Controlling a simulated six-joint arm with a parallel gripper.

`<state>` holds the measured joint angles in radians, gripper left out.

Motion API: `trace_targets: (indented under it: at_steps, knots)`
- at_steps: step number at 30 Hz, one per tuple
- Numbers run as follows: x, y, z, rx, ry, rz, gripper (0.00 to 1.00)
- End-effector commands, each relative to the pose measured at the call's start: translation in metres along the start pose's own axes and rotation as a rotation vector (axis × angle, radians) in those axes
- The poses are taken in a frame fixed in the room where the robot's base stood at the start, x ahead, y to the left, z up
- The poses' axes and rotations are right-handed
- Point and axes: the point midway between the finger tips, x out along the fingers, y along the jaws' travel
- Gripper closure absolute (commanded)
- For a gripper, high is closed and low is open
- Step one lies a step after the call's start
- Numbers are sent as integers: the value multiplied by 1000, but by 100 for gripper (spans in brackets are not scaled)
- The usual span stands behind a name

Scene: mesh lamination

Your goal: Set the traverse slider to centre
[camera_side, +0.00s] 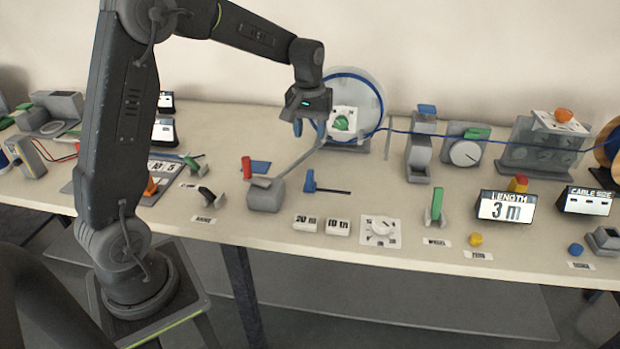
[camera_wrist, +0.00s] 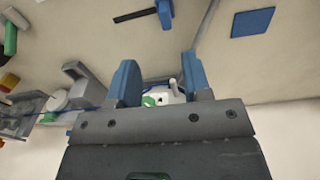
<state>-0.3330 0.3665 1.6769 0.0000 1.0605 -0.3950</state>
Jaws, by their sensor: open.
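The traverse slider appears to be the blue upright handle (camera_side: 309,181) at the left end of a thin black slot (camera_side: 334,191) on the table. In the wrist view the blue handle (camera_wrist: 165,14) is at the top, at the right end of the black slot (camera_wrist: 134,16). My gripper (camera_side: 309,128) is open and empty, above and behind the slider, in front of the blue-rimmed reel. In the wrist view my gripper's blue fingers (camera_wrist: 159,68) stand apart, and the slider is beyond their tips. Nothing hides the slider in the side view.
A grey block with a long arm (camera_side: 266,194) and red handle is left of the slider.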

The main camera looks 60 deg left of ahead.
Motion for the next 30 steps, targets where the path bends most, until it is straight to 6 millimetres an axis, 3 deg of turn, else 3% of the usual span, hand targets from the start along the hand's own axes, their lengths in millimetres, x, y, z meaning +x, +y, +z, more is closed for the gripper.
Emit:
trace_targets:
  at_steps: [6, 11, 24, 30]
  knots:
    - [24, -5, -20, -59, -35, -16, 55]
    - [40, -6, -19, -60, -39, -17, 55]
    - [126, -6, -16, -57, -39, -16, 55]
    - [151, -7, -15, -57, -37, -15, 55]
